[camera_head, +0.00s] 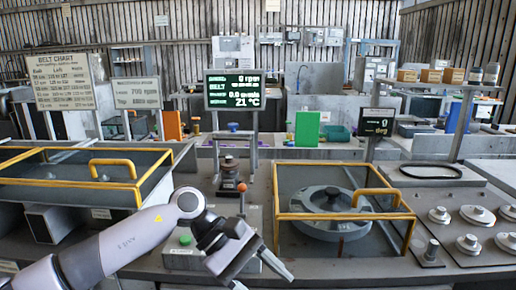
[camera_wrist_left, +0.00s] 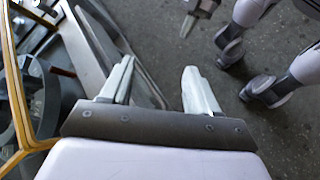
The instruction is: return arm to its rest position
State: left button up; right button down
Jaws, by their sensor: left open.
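My left arm comes in from the left in the head view. Its gripper (camera_head: 266,283) hangs over the front edge of the bench, pointing down and to the right. In the left wrist view the left gripper (camera_wrist_left: 158,72) has its two pale fingers wide apart with nothing between them. Below the fingers are the bench edge and dark floor. Part of what looks like my right gripper (camera_wrist_left: 190,22) shows at the top of the wrist view; its jaws cannot be made out. My right arm is not in the head view.
A yellow-framed guard (camera_head: 345,214) over a round housing (camera_head: 330,212) stands just right of the left gripper. An orange-knobbed lever (camera_head: 242,187) and a green button (camera_head: 185,240) are close to the arm. Another yellow-framed cover (camera_head: 112,161) is at left. Metal weights (camera_head: 478,215) sit at right.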

pick_arm(q)
jog(key=s+d+r+n+t+h, duration=0.25)
jog(key=d+n+h, duration=0.25)
jog(key=n+h, duration=0.7)
jog(key=w+a+f+n+t+y+p, duration=0.1)
jog(key=a+f+n+t+y, duration=0.4)
jog(key=n, duration=0.7)
jog(key=a+f+n+t+y, duration=0.2)
jog(key=a+n+t, duration=0.2)
jog(key=n+t, duration=0.5)
jog(key=w+a+f+n+t+y+p, duration=0.1)
jog(key=a+f+n+t+y, duration=0.35)
jog(key=n, duration=0.95)
jog(key=s+a+f+n+g+y, duration=0.6)
jog(key=s+a+f+n+y, duration=0.1)
jog(key=s+a+f+n, duration=0.6)
notch_tip(320, 180, down, 4)
jog(key=s+n, duration=0.2)
jog(key=shift+a+n+g+y, duration=0.15)
jog(key=shift+n+g+y, duration=0.15)
jog(key=shift+n+y, duration=0.1)
jog(key=shift+r, duration=0.1)
